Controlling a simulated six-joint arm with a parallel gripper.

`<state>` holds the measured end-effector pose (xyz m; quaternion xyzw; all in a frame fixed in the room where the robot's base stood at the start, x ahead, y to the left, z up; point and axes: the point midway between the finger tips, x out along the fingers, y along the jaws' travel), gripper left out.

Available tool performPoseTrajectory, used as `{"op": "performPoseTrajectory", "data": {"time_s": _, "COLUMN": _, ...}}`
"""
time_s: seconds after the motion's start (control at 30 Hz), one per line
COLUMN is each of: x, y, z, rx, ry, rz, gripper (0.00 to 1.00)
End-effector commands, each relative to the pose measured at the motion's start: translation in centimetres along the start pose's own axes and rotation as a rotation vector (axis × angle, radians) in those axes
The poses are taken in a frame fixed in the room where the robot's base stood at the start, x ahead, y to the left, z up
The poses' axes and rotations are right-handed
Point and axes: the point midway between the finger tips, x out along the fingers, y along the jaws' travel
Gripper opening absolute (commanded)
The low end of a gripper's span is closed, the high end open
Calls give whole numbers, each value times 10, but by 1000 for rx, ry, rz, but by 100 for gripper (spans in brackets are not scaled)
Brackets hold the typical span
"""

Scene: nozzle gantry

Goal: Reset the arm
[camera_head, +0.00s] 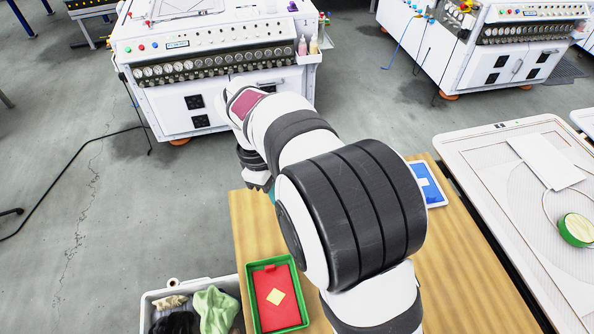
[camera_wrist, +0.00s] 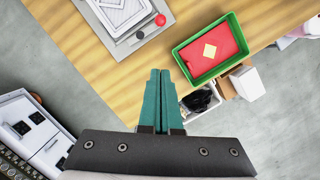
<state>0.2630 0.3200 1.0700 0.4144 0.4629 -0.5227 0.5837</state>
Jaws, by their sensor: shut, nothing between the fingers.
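My gripper (camera_wrist: 158,100) shows in the wrist view with its two teal fingers together, shut and empty. It hangs above the floor and the edge of the wooden table (camera_wrist: 75,40). In the head view my white and black arm reaches over the table (camera_head: 455,270) toward the left. There the gripper is mostly hidden behind the arm, with only a small teal part showing.
A green tray (camera_head: 250,292) holding a red item with a yellow square sits on the table's front left. A grey bin (camera_head: 148,305) with cloths stands beside it. A blue-and-white item (camera_head: 437,197) lies behind my arm. White machines (camera_head: 160,105) stand at the back.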

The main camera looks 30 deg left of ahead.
Motion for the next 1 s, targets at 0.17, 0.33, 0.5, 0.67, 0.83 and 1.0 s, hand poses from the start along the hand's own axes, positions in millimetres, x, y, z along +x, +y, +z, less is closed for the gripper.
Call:
{"op": "performPoseTrajectory", "data": {"time_s": 0.17, "x": -6, "y": 4, "z": 21, "rx": 89, "ry": 14, "rz": -14, "gripper": 0}}
{"op": "performPoseTrajectory", "data": {"time_s": 0.33, "x": -30, "y": -16, "z": 163, "rx": 791, "ry": 102, "rz": -138, "gripper": 0}}
{"op": "performPoseTrajectory", "data": {"time_s": 0.5, "x": -20, "y": -106, "z": 262, "rx": 1636, "ry": 184, "rz": -306, "gripper": 0}}
{"op": "performPoseTrajectory", "data": {"time_s": 0.67, "x": 0, "y": -157, "z": 275, "rx": 2062, "ry": 219, "rz": -405, "gripper": 0}}
{"op": "performPoseTrajectory", "data": {"time_s": 0.83, "x": 4, "y": -166, "z": 275, "rx": 2139, "ry": 221, "rz": -426, "gripper": 0}}
{"op": "performPoseTrajectory", "data": {"time_s": 1.0, "x": 4, "y": -165, "z": 275, "rx": 2135, "ry": 220, "rz": -425, "gripper": 0}}
